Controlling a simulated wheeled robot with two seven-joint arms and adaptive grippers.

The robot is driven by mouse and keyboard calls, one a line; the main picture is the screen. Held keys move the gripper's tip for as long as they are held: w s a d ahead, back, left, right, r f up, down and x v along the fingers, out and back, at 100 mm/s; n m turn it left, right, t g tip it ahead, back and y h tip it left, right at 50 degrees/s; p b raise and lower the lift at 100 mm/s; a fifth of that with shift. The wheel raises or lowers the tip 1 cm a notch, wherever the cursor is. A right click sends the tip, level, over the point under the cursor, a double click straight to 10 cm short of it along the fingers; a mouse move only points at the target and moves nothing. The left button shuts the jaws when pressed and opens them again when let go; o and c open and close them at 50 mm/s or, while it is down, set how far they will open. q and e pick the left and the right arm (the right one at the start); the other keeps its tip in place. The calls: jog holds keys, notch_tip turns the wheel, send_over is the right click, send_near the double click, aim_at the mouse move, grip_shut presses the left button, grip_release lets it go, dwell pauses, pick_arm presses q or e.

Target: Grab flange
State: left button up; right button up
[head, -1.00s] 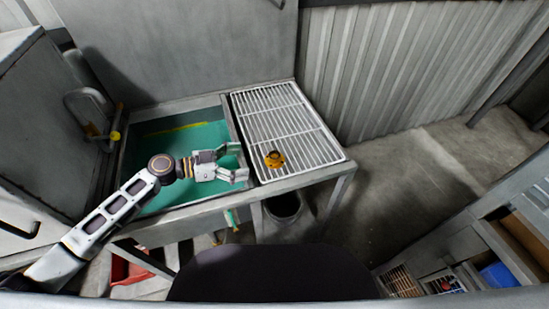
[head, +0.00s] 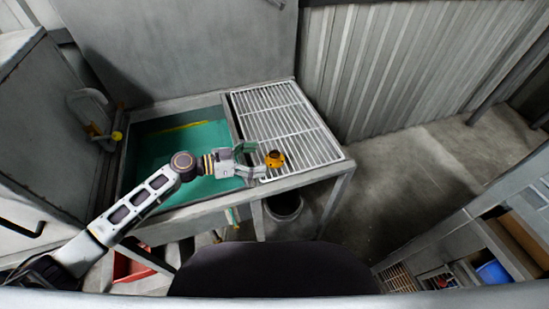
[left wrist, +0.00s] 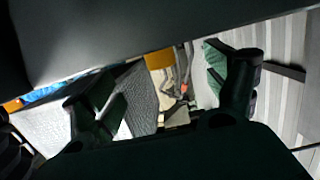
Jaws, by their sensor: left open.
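The flange (head: 275,158), a small orange-yellow part with a dark top, sits on the white wire rack (head: 318,148) near its left front side. My left gripper (head: 260,160) is open, just left of the flange, with its fingers pointing toward it. The fingertips are very close to the flange; I cannot tell whether they touch it. In the left wrist view the spread fingers of my left gripper (left wrist: 168,95) show, with an orange-yellow patch between them that I cannot surely identify. My right gripper is not in view.
A basin with a green bottom (head: 160,150) lies left of the rack, under my left arm. A grey cabinet (head: 45,130) stands at the left. A dark bucket (head: 284,206) is below the rack. Open floor (head: 400,190) lies to the right.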

aim_at(270, 155)
pick_arm(q)
jog(key=shift+w+d+p, duration=0.25)
jog(key=shift+d+p, duration=0.15)
jog(key=shift+d, duration=0.3)
jog(key=shift+w+d+p, duration=0.25)
jog(key=shift+d+p, duration=0.05)
jog(key=shift+d, duration=0.4)
jog(key=shift+w+d, duration=0.1)
jog(key=shift+d, duration=0.25)
jog(key=shift+p+x, duration=0.3)
jog(key=shift+x, duration=0.45)
jog(key=shift+f, duration=0.15)
jog(key=shift+c, duration=0.2)
jog(key=c, duration=1.2)
jog(key=shift+c, duration=0.8)
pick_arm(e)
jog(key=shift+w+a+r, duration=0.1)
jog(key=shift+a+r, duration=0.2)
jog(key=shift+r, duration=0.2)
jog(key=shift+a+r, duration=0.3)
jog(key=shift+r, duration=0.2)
